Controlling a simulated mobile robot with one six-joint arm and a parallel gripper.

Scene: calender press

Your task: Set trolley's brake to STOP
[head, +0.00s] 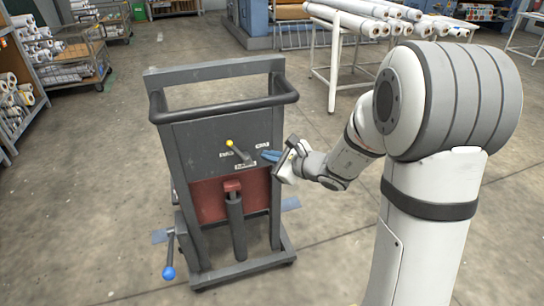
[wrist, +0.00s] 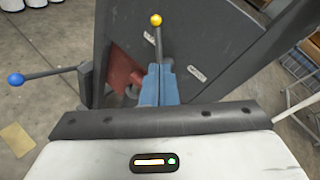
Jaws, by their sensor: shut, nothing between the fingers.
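The trolley (head: 182,140) stands upright in the middle of the head view. On its dark grey panel is a lever with a yellow knob (head: 230,143), tilted up and left from its pivot. Small white labels surround it, one to the left (head: 227,154), one below and one to the right; I cannot read them. A second lever with a blue knob (head: 168,272) hangs low on the trolley's left side. My gripper (head: 264,155) is shut and empty, its blue fingers just right of the yellow-knobbed lever. In the wrist view, the yellow knob (wrist: 155,19) shows beyond the fingertips (wrist: 159,68); contact is unclear.
A push handle (head: 230,108) crosses the trolley above the panel. A red block (head: 232,187) on a grey post sits below it. A white table with rolls (head: 350,18) stands behind right, and racks with rolls (head: 18,85) stand left. The floor around the trolley is mostly clear.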

